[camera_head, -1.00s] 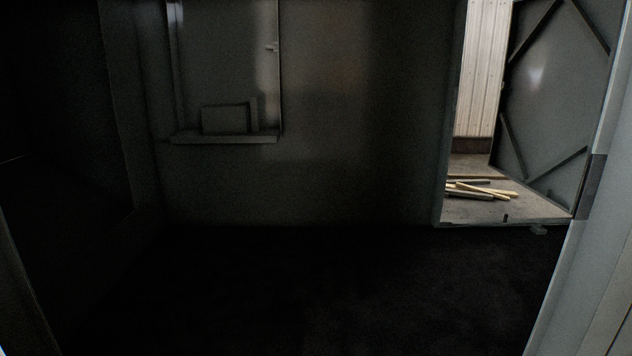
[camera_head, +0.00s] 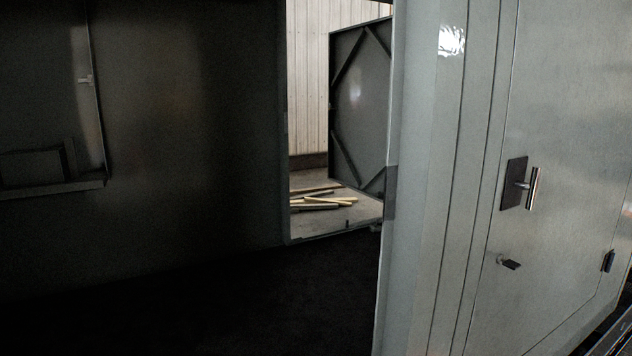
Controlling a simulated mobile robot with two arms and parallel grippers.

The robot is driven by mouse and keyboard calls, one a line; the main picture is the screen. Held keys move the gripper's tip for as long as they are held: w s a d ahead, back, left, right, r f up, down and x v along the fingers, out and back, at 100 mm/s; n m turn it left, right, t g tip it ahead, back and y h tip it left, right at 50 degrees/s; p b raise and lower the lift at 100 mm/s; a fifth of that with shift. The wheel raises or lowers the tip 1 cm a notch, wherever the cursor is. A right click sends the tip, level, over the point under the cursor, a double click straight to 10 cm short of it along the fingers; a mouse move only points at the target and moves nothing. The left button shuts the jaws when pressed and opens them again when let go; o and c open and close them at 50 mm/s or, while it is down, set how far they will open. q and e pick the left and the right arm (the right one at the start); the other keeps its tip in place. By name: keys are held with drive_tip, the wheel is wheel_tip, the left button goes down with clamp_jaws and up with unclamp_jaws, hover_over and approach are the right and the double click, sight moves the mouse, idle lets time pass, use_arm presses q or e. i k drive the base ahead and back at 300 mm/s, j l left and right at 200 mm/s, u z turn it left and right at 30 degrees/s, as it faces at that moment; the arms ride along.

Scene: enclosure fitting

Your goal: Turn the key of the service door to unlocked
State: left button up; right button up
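A closed light-grey door (camera_head: 565,120) fills the right side of the head view. It carries a lever handle (camera_head: 533,188) on a dark square plate (camera_head: 514,183); the lever stands roughly upright. Below the handle a small dark key or turn-piece (camera_head: 509,263) sticks out of a round lock and points to the right, tilted slightly down. Whether this is the service door's key and which lock state it shows I cannot tell. Neither of my grippers is in view.
Left of the door is a dark interior with a black floor (camera_head: 250,300). A ledge (camera_head: 60,187) juts from its back wall. Beyond an opening, an open braced door panel (camera_head: 362,100) and loose planks (camera_head: 325,201) show. A dark fitting (camera_head: 608,261) sits at the door's right.

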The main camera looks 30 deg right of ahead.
sight(510, 263)
drive_tip(key=z, duration=2.2)
